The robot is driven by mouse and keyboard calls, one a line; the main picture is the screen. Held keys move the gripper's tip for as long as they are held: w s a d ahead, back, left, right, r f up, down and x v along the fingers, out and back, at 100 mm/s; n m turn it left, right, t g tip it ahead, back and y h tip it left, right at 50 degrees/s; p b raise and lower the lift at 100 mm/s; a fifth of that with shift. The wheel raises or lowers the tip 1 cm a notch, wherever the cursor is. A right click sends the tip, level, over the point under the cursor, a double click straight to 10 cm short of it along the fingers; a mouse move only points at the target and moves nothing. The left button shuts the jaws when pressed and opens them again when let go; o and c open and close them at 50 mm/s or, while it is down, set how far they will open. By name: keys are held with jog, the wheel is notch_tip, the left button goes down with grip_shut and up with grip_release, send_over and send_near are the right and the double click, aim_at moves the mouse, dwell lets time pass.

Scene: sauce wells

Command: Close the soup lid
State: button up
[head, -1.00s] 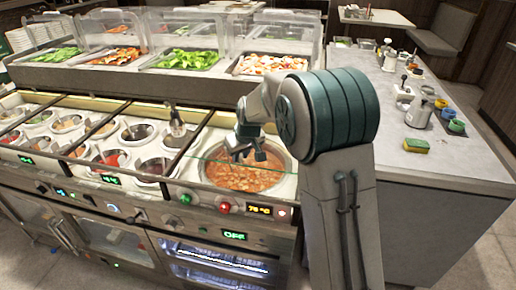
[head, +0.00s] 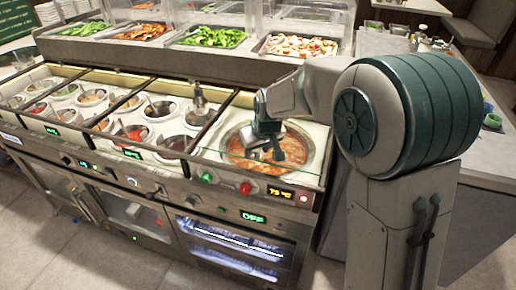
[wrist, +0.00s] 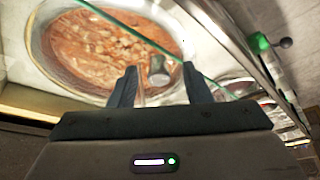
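The soup well (head: 292,160) holds reddish-brown soup with pale chunks, and it also shows in the wrist view (wrist: 85,50). The soup lid appears to be a clear glass pane with a thin green edge (wrist: 205,80) crossing over the well. In the head view its edge (head: 300,173) is faint. My gripper (head: 265,153) is over the well, fingers pointing down. In the wrist view my gripper (wrist: 160,78) is open, its two fingers apart. A small dark cylinder (wrist: 158,70), perhaps the lid's handle, shows between the fingertips; I cannot tell if they touch it.
Several small sauce wells (head: 130,135) with ladles lie left of the soup. A front panel carries a green knob (head: 207,177), a red knob (head: 246,188) and lit displays. Food trays (head: 215,37) stand behind glass at the back. A grey counter (head: 480,175) is to the right.

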jog(key=v, duration=1.3)
jog(key=shift+r, duration=0.4)
jog(key=shift+s, duration=0.1)
